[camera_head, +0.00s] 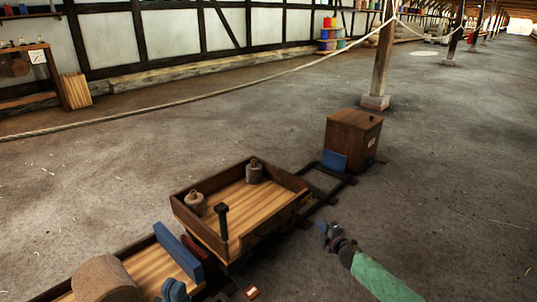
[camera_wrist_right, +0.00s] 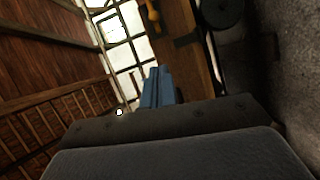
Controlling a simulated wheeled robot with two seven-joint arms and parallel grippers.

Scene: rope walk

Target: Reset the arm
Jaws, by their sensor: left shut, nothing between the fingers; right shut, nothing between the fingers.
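My right gripper (camera_head: 322,228) reaches in from the lower right on a green-sleeved arm. Its blue fingers are together and empty, over the floor to the right of the rails and apart from the wooden cart (camera_head: 240,205). In the right wrist view the same blue fingers (camera_wrist_right: 158,88) are closed, with nothing between them.
The cart carries two grey weights with wooden tops (camera_head: 254,171) and (camera_head: 195,203), and a dark upright post (camera_head: 222,221). A wooden box (camera_head: 352,143) stands at the rail end, with a blue block (camera_head: 334,160) before it. A rope (camera_head: 190,101) crosses behind. Floor at right is clear.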

